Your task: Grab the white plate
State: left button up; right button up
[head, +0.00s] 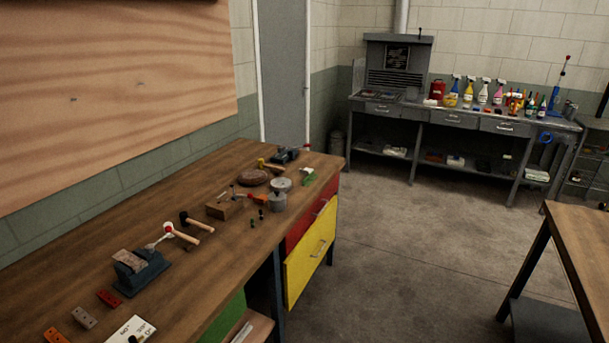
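A flat white plate (131,329) with dark markings lies on the wooden workbench (180,278) at the bottom left of the head view. The bottom edge of the picture cuts off part of it. A small dark thing shows at its lower edge, too small to tell what it is. Neither of my grippers is in view.
Several small drilled blocks, one of them red (109,298), lie left of the plate. A blue vise (141,272), hammers (190,223) and a wooden block (224,207) stand farther back. Another table (585,235) is at right. The floor (400,250) between is clear.

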aim_at(307, 169)
jog(key=z, duration=0.8)
jog(key=i+z, duration=0.3)
jog(key=i, duration=4.25)
jog(key=i+u, duration=0.2)
jog(key=u, duration=0.25)
jog(key=i+l+u, duration=0.1)
jog(key=u, duration=0.3)
jog(key=i+l+u, duration=0.2)
jog(key=u, duration=2.05)
jog(key=i+l, duration=0.05)
jog(key=l, duration=0.05)
